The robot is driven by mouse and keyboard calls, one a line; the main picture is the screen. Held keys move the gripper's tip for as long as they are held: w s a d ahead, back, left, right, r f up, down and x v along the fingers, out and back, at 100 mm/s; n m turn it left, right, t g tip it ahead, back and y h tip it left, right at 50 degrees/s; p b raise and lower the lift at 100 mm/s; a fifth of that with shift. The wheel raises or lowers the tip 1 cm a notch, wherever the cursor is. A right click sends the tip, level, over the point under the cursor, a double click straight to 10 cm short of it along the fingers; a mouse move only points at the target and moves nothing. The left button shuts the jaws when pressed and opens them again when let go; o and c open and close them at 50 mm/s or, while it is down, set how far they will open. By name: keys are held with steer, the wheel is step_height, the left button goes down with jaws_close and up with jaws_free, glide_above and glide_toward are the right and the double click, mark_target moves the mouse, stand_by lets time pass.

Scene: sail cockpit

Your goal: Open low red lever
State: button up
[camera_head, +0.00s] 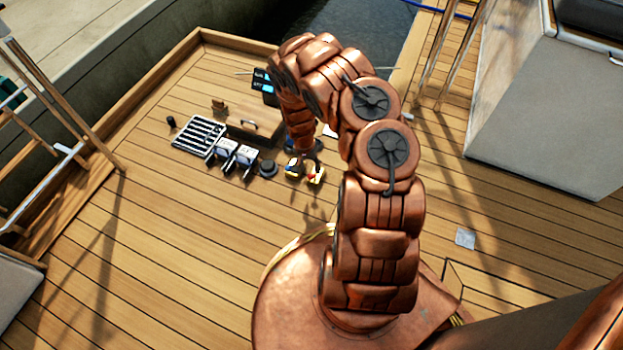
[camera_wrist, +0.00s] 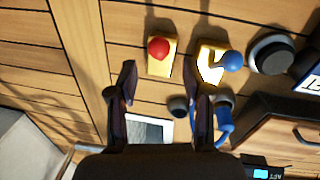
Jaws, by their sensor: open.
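The red lever shows in the wrist view as a round red knob (camera_wrist: 158,48) on a yellow base (camera_wrist: 163,65). A blue-knobbed lever (camera_wrist: 232,60) on another yellow base stands to its right. In the head view the red knob (camera_head: 312,176) is small, at the foot of my arm's reach. My gripper (camera_wrist: 165,86) is open, its two dark fingers apart and nothing seen between their tips. In the wrist view the red knob appears beyond the fingertips, between their lines. In the head view my gripper (camera_head: 303,160) is over the levers and partly covers them.
A black round knob (camera_wrist: 268,50) and a box with a handle (camera_wrist: 275,135) lie to the right in the wrist view. A slatted rack (camera_head: 200,136) and a display (camera_head: 264,84) stand further off. The wooden deck at left is clear; a white cabinet (camera_head: 550,110) stands right.

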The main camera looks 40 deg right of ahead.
mark_target(311, 177)
steer(key=f+b, duration=0.1)
steer(key=f, duration=0.1)
steer(key=f+b, duration=0.1)
steer(key=f, duration=0.1)
steer(key=f+b, duration=0.1)
steer(key=f, duration=0.1)
steer(key=shift+s+d+f, duration=0.25)
steer(key=shift+s+f, duration=0.1)
steer(key=shift+c, duration=0.4)
jaws_close()
